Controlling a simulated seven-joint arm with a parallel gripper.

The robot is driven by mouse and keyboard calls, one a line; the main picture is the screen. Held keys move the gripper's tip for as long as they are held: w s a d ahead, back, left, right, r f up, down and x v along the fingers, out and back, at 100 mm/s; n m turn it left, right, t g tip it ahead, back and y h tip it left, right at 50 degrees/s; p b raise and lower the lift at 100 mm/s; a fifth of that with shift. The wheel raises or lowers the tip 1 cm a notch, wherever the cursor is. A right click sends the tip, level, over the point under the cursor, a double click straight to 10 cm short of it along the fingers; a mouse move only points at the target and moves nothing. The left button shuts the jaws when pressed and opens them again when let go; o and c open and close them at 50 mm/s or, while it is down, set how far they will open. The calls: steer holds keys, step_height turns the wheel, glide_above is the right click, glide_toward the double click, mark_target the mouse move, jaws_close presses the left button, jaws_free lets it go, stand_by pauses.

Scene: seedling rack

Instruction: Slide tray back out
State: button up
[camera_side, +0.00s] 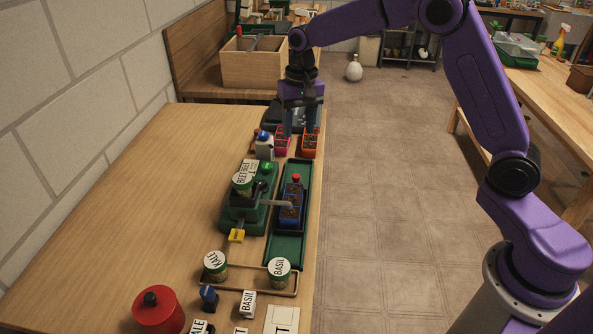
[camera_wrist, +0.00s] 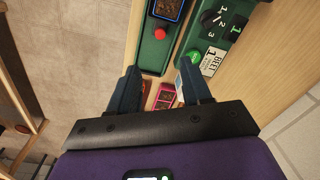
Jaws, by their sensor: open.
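A blue tray (camera_side: 290,203) with dark soil cells and a red knob (camera_side: 296,178) sits in a long green channel (camera_side: 288,250). A grey spout from the green seeder (camera_side: 238,212) reaches over the tray. The seeder carries a BEET canister (camera_side: 242,183). My gripper (camera_side: 299,129) is open and empty, pointing down beyond the far end of the channel, apart from the blue tray. In the wrist view the blue tray (camera_wrist: 168,9) is cut off at the top edge, its red knob (camera_wrist: 160,33) ahead of my fingers (camera_wrist: 160,74).
A pink tray (camera_side: 283,145) and an orange tray (camera_side: 310,147) stand near my fingers. A white bottle with a blue top (camera_side: 264,150) is beside them. KALE (camera_side: 215,264) and BASIL (camera_side: 279,270) canisters stand in a wooden holder in front. The table's left side is clear.

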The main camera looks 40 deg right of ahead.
mark_target(296, 175)
steer(key=f, duration=1.4)
steer(key=shift+a, duration=0.35)
jaws_close()
steer(key=shift+w+d, duration=3.4)
steer(key=shift+w, duration=0.1)
